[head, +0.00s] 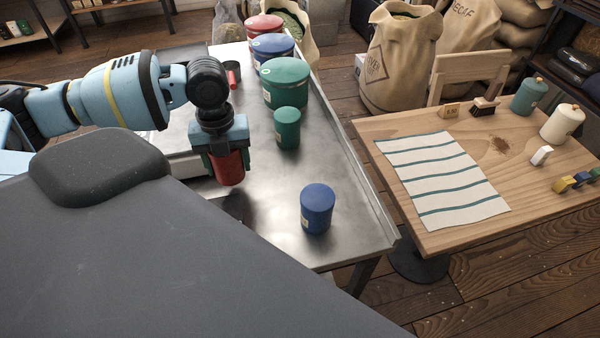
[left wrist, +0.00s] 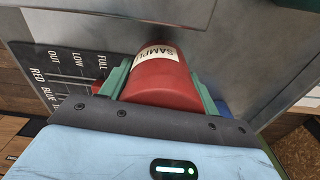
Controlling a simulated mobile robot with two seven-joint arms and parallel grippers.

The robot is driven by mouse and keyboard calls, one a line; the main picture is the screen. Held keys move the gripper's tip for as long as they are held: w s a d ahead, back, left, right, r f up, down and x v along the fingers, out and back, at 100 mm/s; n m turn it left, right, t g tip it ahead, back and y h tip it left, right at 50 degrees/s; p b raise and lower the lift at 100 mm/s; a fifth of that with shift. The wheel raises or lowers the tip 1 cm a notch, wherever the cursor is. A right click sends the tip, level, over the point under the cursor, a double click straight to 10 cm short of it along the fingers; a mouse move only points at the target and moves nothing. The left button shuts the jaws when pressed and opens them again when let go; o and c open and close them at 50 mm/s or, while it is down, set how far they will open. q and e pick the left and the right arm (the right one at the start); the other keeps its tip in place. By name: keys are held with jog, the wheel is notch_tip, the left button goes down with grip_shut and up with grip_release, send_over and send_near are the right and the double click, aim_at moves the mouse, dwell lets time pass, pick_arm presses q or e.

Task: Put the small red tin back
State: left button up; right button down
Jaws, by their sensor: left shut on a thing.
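The small red tin (head: 229,170) hangs in my left gripper (head: 227,160), above the steel table (head: 345,180). A dark shadow lies on the steel below it. In the left wrist view the red tin (left wrist: 160,82) sits between both green fingers of the left gripper (left wrist: 162,90), with a pale label reading "SAMPL…" on it. A small green tin (head: 287,128) and a small blue tin (head: 316,209) stand upright on the table to its right. Large red (head: 264,28), blue (head: 272,48) and green (head: 286,84) tins stand in a row at the back. My right gripper is out of view.
A dark board (left wrist: 72,90) marked FULL, LOW, OUT, RED and BLUE lies beside the tin in the left wrist view. A wooden table (head: 400,130) with a striped cloth (head: 440,180) stands to the right. Steel between the small green and blue tins is clear.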

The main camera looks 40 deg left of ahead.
pick_arm(q)
jog(key=w+d, duration=0.3)
jog(key=w, duration=0.1)
jog(key=w+d+f, duration=0.1)
jog(key=w+d, duration=0.2)
jog(key=d, duration=0.1)
jog(key=w+d, duration=0.3)
jog(key=w, duration=0.1)
jog(key=shift+w+d+f, duration=0.2)
jog(key=shift+w, duration=0.15)
jog(key=shift+w+d+f, duration=0.1)
jog(key=shift+w+f, duration=0.05)
jog(key=shift+f, duration=1.6)
jog(key=shift+f, duration=0.15)
jog(key=o, duration=1.2)
jog(key=shift+c, duration=0.2)
notch_tip(320, 180, up, 12)
jog(key=shift+w+p, duration=0.15)
jog(key=shift+p, duration=0.3)
